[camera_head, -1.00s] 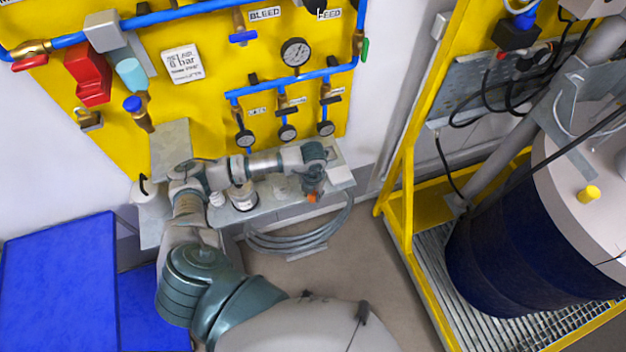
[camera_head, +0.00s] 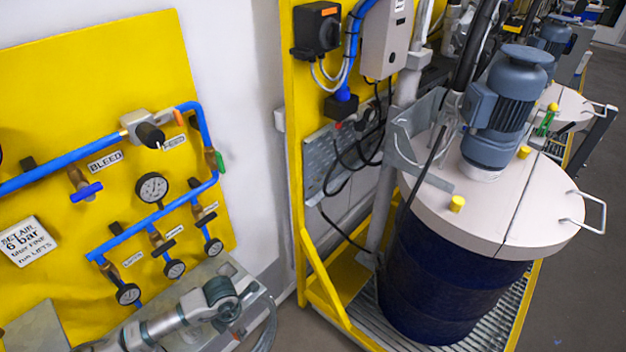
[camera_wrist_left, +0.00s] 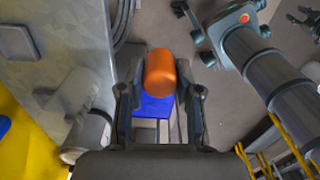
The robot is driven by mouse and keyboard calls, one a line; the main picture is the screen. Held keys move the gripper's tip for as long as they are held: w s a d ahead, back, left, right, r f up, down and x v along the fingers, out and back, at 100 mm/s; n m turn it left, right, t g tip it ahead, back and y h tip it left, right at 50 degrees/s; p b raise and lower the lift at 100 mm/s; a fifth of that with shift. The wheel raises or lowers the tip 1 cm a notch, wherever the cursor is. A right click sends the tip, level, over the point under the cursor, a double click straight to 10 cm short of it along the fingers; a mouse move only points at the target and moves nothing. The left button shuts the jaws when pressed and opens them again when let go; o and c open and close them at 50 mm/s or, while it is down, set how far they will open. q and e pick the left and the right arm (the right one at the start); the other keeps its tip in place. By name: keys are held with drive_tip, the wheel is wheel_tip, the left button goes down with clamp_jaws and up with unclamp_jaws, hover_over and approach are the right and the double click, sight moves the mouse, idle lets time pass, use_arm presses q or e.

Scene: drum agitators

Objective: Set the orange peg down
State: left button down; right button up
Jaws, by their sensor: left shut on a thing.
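The orange peg (camera_wrist_left: 160,72) is held between the two fingers of my left gripper (camera_wrist_left: 160,90) in the left wrist view. Its rounded end faces the camera. In the head view my left gripper (camera_head: 228,322) is at the bottom, over the edge of the grey shelf below the yellow panel, and only a small orange spot of the peg (camera_head: 237,335) shows. Whether the peg touches the shelf cannot be told. My right gripper is not seen in the head view.
The grey shelf (camera_wrist_left: 70,25) fills the left of the wrist view. The yellow panel (camera_head: 90,100) with blue pipes and gauges stands behind it. A blue drum (camera_head: 450,285) with a motor on its lid stands in a yellow frame (camera_head: 297,150) at the right.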

use_arm(q)
drive_tip(key=w+d+r+m, duration=0.1)
drive_tip(key=w+r+m, duration=0.3)
drive_tip(key=m, duration=1)
drive_tip(key=w+d+r+m+b, duration=0.1)
drive_tip(key=w+r+m, duration=0.3)
drive_tip(key=m, duration=1)
drive_tip(key=shift+m, duration=0.3)
drive_tip(key=shift+a, duration=0.1)
